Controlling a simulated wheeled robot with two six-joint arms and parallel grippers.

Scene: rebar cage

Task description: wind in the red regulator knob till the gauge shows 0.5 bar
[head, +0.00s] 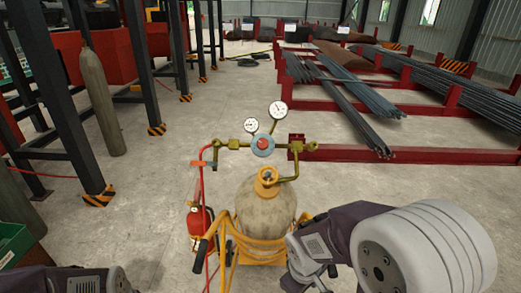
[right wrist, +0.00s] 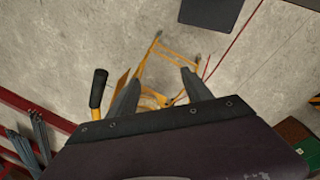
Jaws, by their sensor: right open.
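The red regulator knob (head: 263,143) sits in a blue-grey round regulator body on a brass pipe line above the gas cylinder (head: 266,205). Two white dial gauges stand over it, the left gauge (head: 251,125) and the higher right gauge (head: 278,109); their readings are too small to tell. In the right wrist view my right gripper (right wrist: 160,83) is open and empty, over the floor and parts of the yellow cart (right wrist: 180,55). In the head view my right arm is low at right, below and apart from the knob. My left arm shows only at the bottom left edge; its gripper is out of view.
A red hose (head: 201,185) runs down the cylinder's left side, by a small red bottle (head: 199,221). Red racks of steel bars (head: 345,100) stand behind at right. Dark posts and a tall grey cylinder (head: 97,100) stand at left. Open concrete floor lies between.

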